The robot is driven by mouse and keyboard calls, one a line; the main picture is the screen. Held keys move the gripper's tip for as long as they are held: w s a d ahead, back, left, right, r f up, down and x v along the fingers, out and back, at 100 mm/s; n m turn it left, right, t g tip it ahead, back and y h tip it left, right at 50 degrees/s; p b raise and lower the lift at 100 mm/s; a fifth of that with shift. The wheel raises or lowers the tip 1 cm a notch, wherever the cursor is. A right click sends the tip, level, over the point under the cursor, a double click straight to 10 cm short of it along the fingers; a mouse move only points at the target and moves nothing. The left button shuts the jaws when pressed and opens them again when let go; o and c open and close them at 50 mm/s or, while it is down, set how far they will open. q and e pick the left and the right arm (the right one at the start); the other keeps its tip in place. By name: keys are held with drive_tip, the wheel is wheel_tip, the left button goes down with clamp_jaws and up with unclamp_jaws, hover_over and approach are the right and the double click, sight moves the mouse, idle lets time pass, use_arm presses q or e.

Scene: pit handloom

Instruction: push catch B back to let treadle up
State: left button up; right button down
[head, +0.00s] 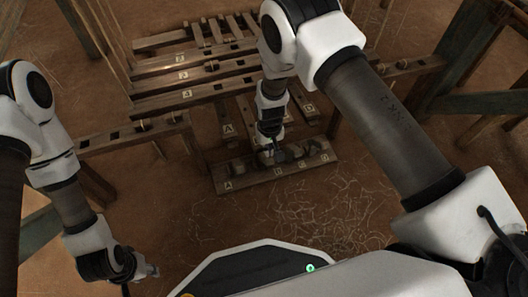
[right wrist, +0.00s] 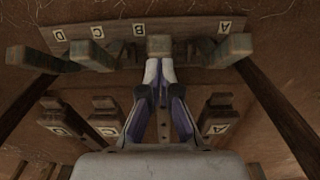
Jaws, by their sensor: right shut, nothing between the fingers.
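The catch board (head: 250,181) lies on the floor with lettered tags and a row of upright wooden catches. In the right wrist view, catch B (right wrist: 160,45) stands below the B tag (right wrist: 138,29), between catch A (right wrist: 235,47) and catch C (right wrist: 90,55). My right gripper (right wrist: 160,70) is shut and empty, its fingertips right at catch B; I cannot tell whether they touch. It also shows in the head view (head: 269,150), reaching down to the board. Treadle B is hidden behind the gripper. My left gripper (head: 148,271) hangs at lower left, away from the board; its fingers are unclear.
Treadle A (right wrist: 220,118) and two other treadles (right wrist: 106,122) lie beside my right gripper. Slotted loom bars (head: 190,88) stand behind it on the left, with wooden frame posts (head: 485,100) on the right. The straw-strewn floor (head: 340,205) before the board is clear.

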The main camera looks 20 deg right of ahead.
drive_tip(key=shift+f+b, duration=0.75)
drive_tip(key=shift+f, duration=0.4)
drive_tip(key=shift+s+f, duration=0.15)
drive_tip(key=r+p, duration=0.2)
drive_tip(key=s+r+p, duration=0.1)
drive_tip(key=r+p, duration=0.1)
drive_tip(key=p, duration=0.1)
drive_tip(key=r+p, duration=0.2)
drive_tip(key=p, duration=0.1)
drive_tip(key=shift+s, duration=0.25)
drive_tip(key=shift+s+f, duration=0.1)
